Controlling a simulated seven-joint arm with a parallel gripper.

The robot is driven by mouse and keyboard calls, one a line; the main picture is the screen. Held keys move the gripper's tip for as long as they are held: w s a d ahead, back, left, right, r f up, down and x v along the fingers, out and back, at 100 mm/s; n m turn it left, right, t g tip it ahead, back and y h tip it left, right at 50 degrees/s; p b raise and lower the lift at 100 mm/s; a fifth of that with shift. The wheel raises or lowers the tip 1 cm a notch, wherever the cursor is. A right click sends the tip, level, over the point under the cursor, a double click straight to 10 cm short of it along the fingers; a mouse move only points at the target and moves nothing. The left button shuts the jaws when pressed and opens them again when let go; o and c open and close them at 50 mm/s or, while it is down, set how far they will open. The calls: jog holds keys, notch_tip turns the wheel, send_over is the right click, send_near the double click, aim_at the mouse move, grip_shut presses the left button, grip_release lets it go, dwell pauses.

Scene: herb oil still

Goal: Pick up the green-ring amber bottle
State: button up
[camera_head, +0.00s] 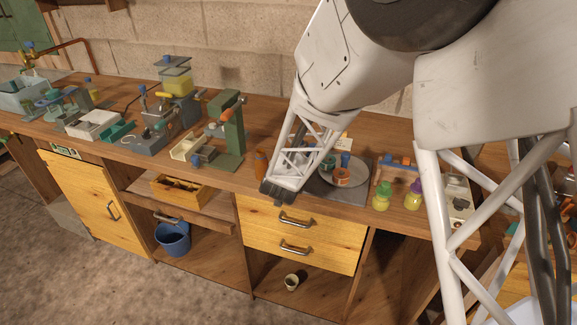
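My gripper (276,193) points down over the front edge of the bench. Its dark fingertips are small and partly hidden by the white arm, so I cannot see whether they are open or shut. An orange-brown upright piece (261,162) stands just behind and left of the gripper; no green ring shows on it. A yellow bottle with a green top (382,196) stands near the front edge, to the right of the gripper and apart from it. A yellow bottle with a purple top (413,197) stands beside it. I cannot tell for certain which one is the green-ring amber bottle.
A grey mat (348,193) with a round plate and small parts lies right of the gripper. A green press (232,135) stands to the left. An open wooden drawer (182,192) sticks out below the bench. A blue bucket (173,240) sits on the lower shelf.

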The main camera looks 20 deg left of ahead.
jog(key=c, duration=1.1)
jog(key=shift+r, duration=0.35)
jog(key=shift+r, duration=1.35)
jog(key=shift+s+d+r, duration=0.1)
jog(key=shift+s, duration=0.05)
jog(key=shift+s+d+r, duration=0.25)
jog(key=shift+s+d, duration=1.15)
jog(key=shift+s, duration=0.75)
jog(key=shift+s+d+r, duration=0.2)
jog(key=shift+s+d, duration=1.15)
jog(key=shift+s, duration=0.85)
jog(key=shift+s+d+r, duration=0.25)
jog(key=shift+s+d, duration=1.15)
jog(key=shift+s, duration=0.75)
jog(key=shift+s, duration=0.1)
jog(key=shift+d, duration=0.1)
